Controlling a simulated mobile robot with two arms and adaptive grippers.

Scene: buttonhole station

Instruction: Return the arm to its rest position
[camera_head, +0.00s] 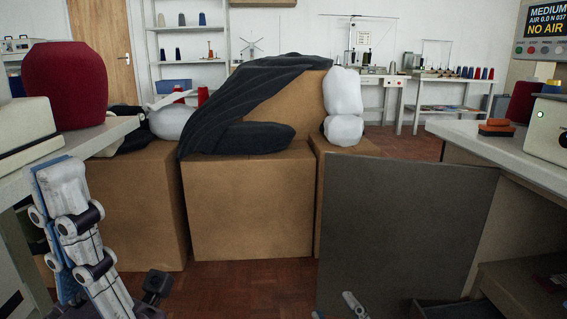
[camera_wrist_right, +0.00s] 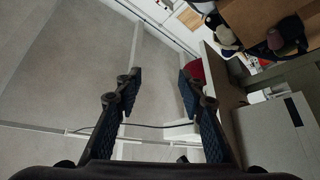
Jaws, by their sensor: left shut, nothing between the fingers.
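My left gripper (camera_head: 62,180) is at the lower left of the head view, light grey with blue pads. Its fingers point up, close together and empty, near the front of the left table. My right gripper (camera_wrist_right: 160,77) shows in the right wrist view with its two dark blue-padded fingers well apart. Nothing is between them. At the bottom edge of the head view a small light part shows, and I cannot tell whether it is my right gripper's tip.
Cardboard boxes (camera_head: 248,205) with dark striped fabric (camera_head: 245,95) and white bundles (camera_head: 343,92) stand ahead. A grey panel (camera_head: 405,235) stands at the right. The left table (camera_head: 100,137) and right table (camera_head: 500,150) flank me. Some red floor (camera_head: 245,290) is clear.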

